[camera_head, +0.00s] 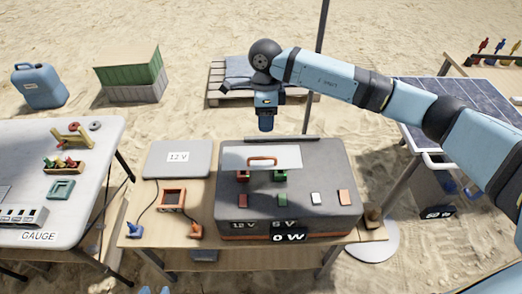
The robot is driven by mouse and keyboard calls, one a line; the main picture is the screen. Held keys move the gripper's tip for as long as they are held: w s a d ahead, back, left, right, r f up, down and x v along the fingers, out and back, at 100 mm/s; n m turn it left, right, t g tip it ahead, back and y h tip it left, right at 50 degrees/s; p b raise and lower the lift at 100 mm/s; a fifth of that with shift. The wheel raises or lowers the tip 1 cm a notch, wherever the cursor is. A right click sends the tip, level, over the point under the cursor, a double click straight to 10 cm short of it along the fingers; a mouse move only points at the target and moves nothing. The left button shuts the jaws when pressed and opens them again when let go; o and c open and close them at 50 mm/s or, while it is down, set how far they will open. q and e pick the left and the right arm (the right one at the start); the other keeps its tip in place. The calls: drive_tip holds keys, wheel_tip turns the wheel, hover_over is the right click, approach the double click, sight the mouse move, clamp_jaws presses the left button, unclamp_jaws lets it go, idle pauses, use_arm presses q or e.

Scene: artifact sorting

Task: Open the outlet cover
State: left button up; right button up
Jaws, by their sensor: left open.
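The outlet cover (236,158) is a pale panel with an orange handle (262,159), at the rear of the dark grey power box (325,170). I cannot tell whether the cover lies flat or is tilted. My right arm comes in from the right. Its gripper (266,128) points down behind and above the cover, apart from the handle; its jaws are too small to read.
A white table (95,135) with parts stands left, a solar panel (465,100) right. A dark pole (321,45) rises behind the box.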

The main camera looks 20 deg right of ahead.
drive_tip(key=p, duration=0.1)
hover_over(265, 152)
drive_tip(key=s+a, duration=0.2)
drive_tip(key=s, duration=0.2)
drive_tip(key=f, duration=1.1)
drive_tip(key=shift+s+d, duration=0.1)
drive_tip(key=shift+d, duration=0.1)
clamp_jaws()
